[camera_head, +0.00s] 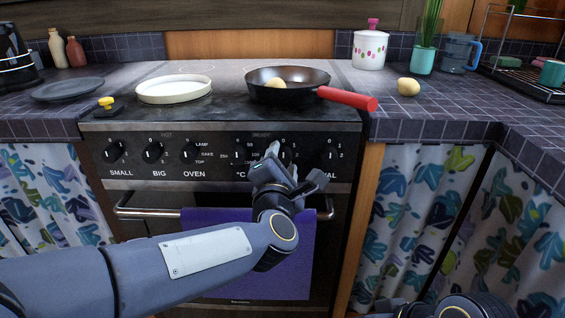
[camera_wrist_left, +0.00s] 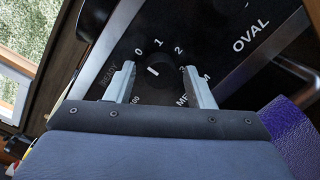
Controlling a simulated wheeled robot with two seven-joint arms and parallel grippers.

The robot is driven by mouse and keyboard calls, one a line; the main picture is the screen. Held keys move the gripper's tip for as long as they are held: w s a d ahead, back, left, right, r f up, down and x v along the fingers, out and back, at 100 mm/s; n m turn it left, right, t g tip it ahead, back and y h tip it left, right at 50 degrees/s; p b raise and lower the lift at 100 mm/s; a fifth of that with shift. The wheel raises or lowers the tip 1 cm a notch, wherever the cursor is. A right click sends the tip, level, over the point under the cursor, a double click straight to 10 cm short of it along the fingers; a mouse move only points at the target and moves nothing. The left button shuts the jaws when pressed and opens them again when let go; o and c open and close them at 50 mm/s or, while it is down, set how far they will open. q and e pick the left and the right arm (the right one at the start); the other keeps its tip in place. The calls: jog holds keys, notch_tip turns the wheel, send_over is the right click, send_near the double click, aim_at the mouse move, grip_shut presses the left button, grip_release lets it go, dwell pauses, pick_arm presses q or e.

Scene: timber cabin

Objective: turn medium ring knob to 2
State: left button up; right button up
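The medium ring knob (camera_wrist_left: 156,84) is a dark round knob on the black stove panel in the left wrist view. Numbers 0, 1, 2 and 3 run around it, and a partly covered label below reads as MEDIUM. A short white mark shows on the knob; which number it points to is hard to tell. My left gripper (camera_wrist_left: 161,78) is open, with one finger on each side of the knob; contact cannot be told. In the head view my left gripper (camera_head: 279,156) is at the panel and hides this knob. My right gripper is out of view.
The OVAL knob (camera_head: 330,154) is just right of my left gripper. The oven handle (camera_head: 150,212) and a purple towel (camera_head: 205,220) are below. A black pan (camera_head: 262,93) with a red handle (camera_head: 347,98) and a white dish (camera_head: 174,90) are on the stove.

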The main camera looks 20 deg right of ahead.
pick_arm(q)
jog(key=c, duration=0.8)
jog(key=m+p, duration=0.1)
jog(key=m, duration=0.1)
jog(key=m+p, duration=0.1)
jog(key=p, duration=0.1)
jog(key=shift+r+m, duration=0.2)
jog(key=shift+m, duration=0.2)
jog(key=m+p, duration=0.3)
jog(key=m, duration=0.1)
jog(key=shift+d+g+y+p, duration=0.1)
jog(key=shift+g+y+p, duration=0.2)
jog(key=shift+p, duration=0.05)
jog(key=m+p, duration=0.5)
jog(key=m, duration=0.1)
jog(key=shift+s+y, duration=0.1)
jog(key=shift+y, duration=0.2)
jog(key=m+p, duration=0.2)
jog(key=m, duration=0.1)
jog(key=shift+f+m+y+p, duration=0.1)
jog(key=shift+m+y+p, duration=0.2)
jog(key=shift+p, duration=0.05)
jog(key=shift+m+p, duration=0.35)
jog(key=shift+m, duration=0.15)
jog(key=shift+f+m, duration=0.1)
jog(key=shift+m, duration=0.2)
